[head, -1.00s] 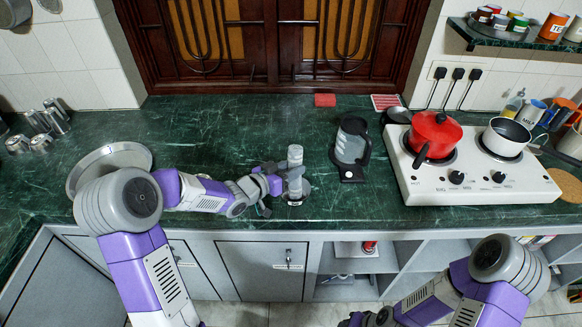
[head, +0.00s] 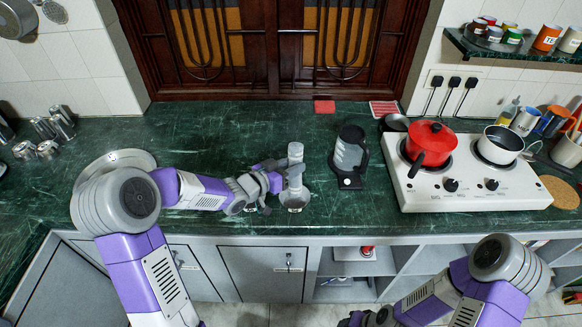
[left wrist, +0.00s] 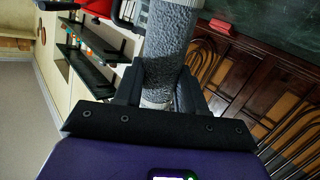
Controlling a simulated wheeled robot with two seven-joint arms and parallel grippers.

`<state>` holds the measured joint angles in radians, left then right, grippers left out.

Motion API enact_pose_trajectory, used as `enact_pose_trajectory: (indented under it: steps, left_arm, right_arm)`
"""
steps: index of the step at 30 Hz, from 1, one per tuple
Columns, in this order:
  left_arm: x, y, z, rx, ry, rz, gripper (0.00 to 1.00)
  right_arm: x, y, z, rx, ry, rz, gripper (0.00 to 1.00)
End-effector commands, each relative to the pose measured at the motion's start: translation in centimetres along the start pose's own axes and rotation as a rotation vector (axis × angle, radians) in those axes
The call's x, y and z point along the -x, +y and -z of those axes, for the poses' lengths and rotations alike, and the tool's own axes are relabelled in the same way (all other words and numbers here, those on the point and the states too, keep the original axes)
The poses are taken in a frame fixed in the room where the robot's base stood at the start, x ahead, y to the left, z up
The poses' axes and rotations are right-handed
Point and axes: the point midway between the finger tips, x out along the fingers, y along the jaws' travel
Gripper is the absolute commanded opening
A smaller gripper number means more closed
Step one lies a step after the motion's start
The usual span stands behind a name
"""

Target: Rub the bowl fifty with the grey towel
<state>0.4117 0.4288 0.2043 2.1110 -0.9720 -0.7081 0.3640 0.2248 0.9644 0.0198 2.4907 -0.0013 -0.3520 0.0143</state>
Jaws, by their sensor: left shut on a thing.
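The grey towel (head: 295,153) is a rolled, upright cylinder. My left gripper (head: 280,178) is shut around it above the front of the green counter. In the left wrist view the rough grey towel (left wrist: 168,45) stands between the fingers (left wrist: 160,88). A small round grey dish, seemingly the bowl (head: 295,202), is right below the towel's lower end; I cannot tell whether they touch. No label on it is readable. My right gripper (head: 358,319) is only partly in view at the bottom edge, its jaws unclear.
A dark jug-like appliance (head: 350,158) stands close to the right of the towel. Further right is a white stove (head: 440,190) with a red pot (head: 430,140) and a white saucepan (head: 500,143). A large round metal tray (head: 130,157) lies left, partly behind my left arm.

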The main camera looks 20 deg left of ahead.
Motion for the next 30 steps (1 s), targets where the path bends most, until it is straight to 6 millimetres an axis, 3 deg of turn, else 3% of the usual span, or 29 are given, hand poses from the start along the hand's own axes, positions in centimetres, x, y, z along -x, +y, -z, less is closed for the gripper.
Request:
enact_pose_trajectory:
  steps: [15, 30]
  left_arm:
    - [0.9, 0.9, 4.2, 0.000, 0.002, -0.001, 0.10]
    - [0.9, 0.9, 4.2, 0.000, 0.001, 0.000, 0.10]
  right_arm:
    - [3.5, -1.3, -0.1, 0.000, 0.000, 0.000, 0.43]
    - [3.5, -1.3, -0.1, 0.000, 0.000, 0.000, 0.43]
